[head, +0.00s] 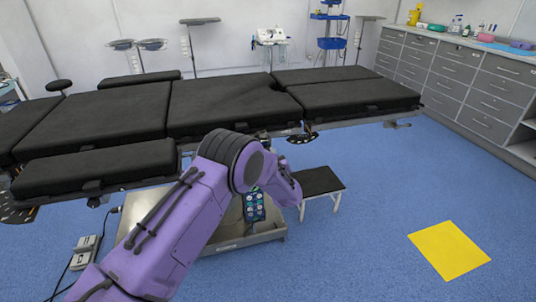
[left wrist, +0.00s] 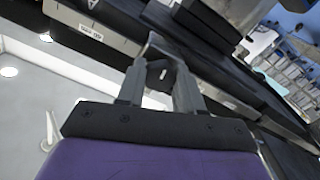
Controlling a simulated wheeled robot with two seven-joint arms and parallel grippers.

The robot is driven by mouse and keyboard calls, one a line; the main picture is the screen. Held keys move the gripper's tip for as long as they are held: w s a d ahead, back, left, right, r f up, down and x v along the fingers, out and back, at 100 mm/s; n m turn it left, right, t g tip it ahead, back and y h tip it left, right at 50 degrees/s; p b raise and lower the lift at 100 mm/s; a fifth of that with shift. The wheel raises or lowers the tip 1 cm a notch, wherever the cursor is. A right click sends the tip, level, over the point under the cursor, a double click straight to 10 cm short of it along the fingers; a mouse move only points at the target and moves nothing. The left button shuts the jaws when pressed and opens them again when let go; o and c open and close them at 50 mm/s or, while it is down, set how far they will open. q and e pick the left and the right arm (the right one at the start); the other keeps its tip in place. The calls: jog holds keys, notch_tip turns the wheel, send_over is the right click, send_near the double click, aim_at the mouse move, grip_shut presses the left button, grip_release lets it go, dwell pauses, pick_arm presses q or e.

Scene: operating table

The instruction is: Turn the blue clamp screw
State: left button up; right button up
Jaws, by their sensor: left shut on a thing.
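In the left wrist view my left gripper (left wrist: 158,80) has its two grey fingers around a small dark clamp piece (left wrist: 158,70) at the underside of the table. A grey bent bracket (left wrist: 160,46) stands right beyond the fingertips. No blue shows on the held piece, so I cannot tell for certain that it is the blue clamp screw. In the head view my purple left arm reaches up to the near edge of the black operating table (head: 225,100); its gripper is hidden behind the arm. My right gripper is in neither view.
Below the table are its metal base (head: 240,234), a blue hand control (head: 254,206) and a black step stool (head: 320,181). Foot pedals (head: 85,250) with cables lie at the left. A yellow mat (head: 448,250) lies on open floor. Grey drawers (head: 455,75) line the right wall.

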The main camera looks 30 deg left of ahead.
pick_arm(q)
jog(key=m+p, duration=0.1)
jog(key=m, duration=0.4)
jog(key=shift+f, duration=0.1)
jog(key=shift+m, duration=0.4)
jog(key=o, duration=1)
jog(key=shift+o, duration=0.2)
jog(key=v, duration=1)
jog(key=shift+s+d, duration=0.2)
jog(key=shift+d, duration=0.05)
